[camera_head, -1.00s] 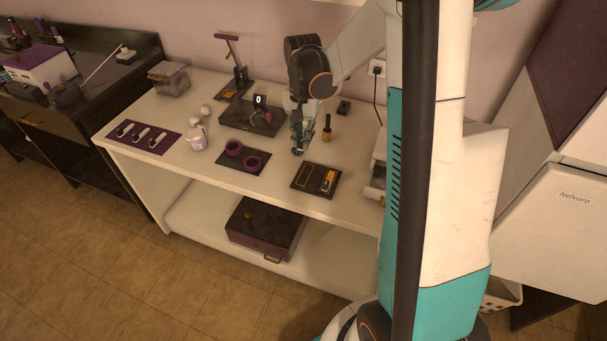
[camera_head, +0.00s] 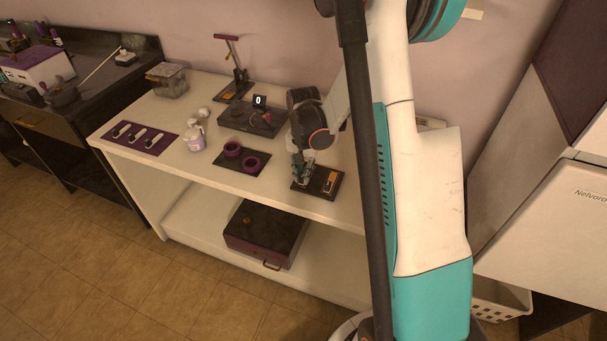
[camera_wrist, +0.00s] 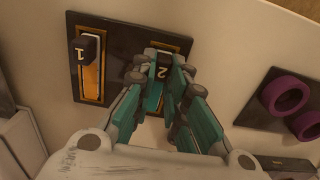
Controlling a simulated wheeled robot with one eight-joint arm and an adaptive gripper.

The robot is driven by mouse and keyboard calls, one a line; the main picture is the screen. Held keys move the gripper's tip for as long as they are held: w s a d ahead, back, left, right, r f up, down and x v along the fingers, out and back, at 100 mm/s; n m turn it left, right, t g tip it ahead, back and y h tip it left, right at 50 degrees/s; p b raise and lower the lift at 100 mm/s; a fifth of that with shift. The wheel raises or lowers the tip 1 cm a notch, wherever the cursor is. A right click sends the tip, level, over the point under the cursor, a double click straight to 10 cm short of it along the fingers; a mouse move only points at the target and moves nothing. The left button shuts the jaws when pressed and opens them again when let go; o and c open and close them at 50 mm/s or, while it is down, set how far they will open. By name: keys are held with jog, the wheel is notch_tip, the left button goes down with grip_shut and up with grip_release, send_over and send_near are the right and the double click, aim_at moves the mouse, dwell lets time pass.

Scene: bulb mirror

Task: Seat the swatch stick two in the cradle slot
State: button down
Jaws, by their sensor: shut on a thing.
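The cradle is a dark board with gold-edged slots, near the table's front edge in the head view (camera_head: 318,191) and at the upper left in the wrist view (camera_wrist: 119,32). Swatch stick one (camera_wrist: 89,66), with a dark tab marked 1 and an orange swatch, lies in the left slot in the wrist view. My gripper (camera_wrist: 160,66), also at the cradle in the head view (camera_head: 301,174), is shut on swatch stick two (camera_wrist: 164,58), whose dark tab is marked 2. The stick is over the other slot; my fingers hide most of it, and I cannot tell whether it touches the slot floor.
A dark mat with two purple rings (camera_head: 251,164) lies left of the cradle. A dark stand with a 0 display (camera_head: 259,101) is behind it. A white jar (camera_head: 195,140) and a purple mat with several sticks (camera_head: 141,137) are farther left. The table edge is close in front.

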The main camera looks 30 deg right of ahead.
jog(key=shift+f, duration=0.15)
jog(key=c, duration=1.6)
grip_release()
notch_tip(320, 180, up, 12)
jog(key=p, duration=0.4)
jog(key=shift+r, duration=0.25)
